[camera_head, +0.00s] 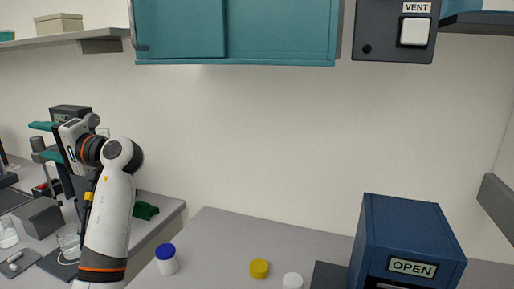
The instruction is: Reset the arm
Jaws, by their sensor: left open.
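My left arm rises from the lower left, bends at the elbow and ends in my left gripper (73,158) among the apparatus on the left bench. The gripper is open. Its fingers are small and dark against the equipment, and I see nothing held in it. It is close to a dark stand with teal parts (43,126); I cannot tell whether they touch. My right arm and right gripper are not in view.
Glass beakers (68,240) and a grey block (38,217) stand near my left arm. A blue-lidded white jar (166,260), a yellow lid (259,268) and a blue box marked OPEN (405,235) are right. A teal cabinet (270,30) and VENT switch (415,32) hang above.

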